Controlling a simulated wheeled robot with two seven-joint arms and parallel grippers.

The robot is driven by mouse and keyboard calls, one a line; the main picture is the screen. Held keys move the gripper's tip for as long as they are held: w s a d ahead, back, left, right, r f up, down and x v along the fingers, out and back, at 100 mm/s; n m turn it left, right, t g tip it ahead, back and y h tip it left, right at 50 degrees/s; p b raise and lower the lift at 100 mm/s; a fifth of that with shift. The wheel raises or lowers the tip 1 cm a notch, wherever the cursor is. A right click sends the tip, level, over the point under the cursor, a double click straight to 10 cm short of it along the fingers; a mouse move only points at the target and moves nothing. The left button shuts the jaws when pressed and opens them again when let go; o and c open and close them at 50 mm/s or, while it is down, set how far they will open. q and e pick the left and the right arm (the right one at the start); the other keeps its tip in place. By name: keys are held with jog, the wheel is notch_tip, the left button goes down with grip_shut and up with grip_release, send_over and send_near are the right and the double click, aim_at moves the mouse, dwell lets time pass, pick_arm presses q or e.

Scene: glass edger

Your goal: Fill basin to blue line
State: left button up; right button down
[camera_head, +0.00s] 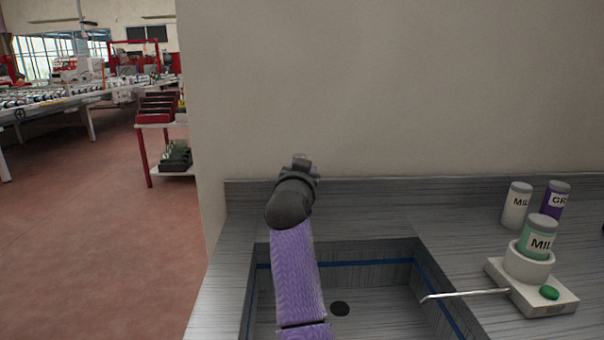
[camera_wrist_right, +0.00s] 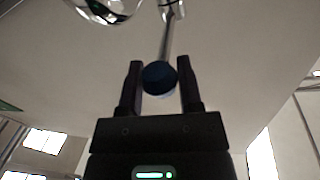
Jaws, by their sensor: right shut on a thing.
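The sunken grey basin (camera_head: 420,251) is in the lower middle of the head view, with a blue line (camera_head: 345,263) around its inner walls. Its floor and a dark round drain (camera_head: 340,308) show, and I see no clear water surface. My right arm reaches across the basin toward the back wall, its wrist hiding most of the gripper there. In the right wrist view my right gripper (camera_wrist_right: 160,82) is shut on a round dark-blue knob (camera_wrist_right: 160,75), which sits between the fingers. A metal rod (camera_wrist_right: 167,38) runs up behind the knob. My left gripper is not in view.
Right of the basin, a white grinder-like stand (camera_head: 540,303) has a green button (camera_head: 549,293) and holds a green-labelled bottle (camera_head: 541,232); a thin rod (camera_head: 465,294) juts over the basin. White (camera_head: 517,205) and purple (camera_head: 556,201) bottles stand behind. A wall closes the back.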

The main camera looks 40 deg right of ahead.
jog(key=shift+c, duration=1.3)
grip_release()
jog(key=shift+d, duration=0.1)
jog(key=shift+s+a, duration=0.2)
jog(key=shift+a, duration=0.1)
jog(key=p+v, duration=0.2)
jog(key=v, duration=0.7)
jog(key=shift+a, duration=0.1)
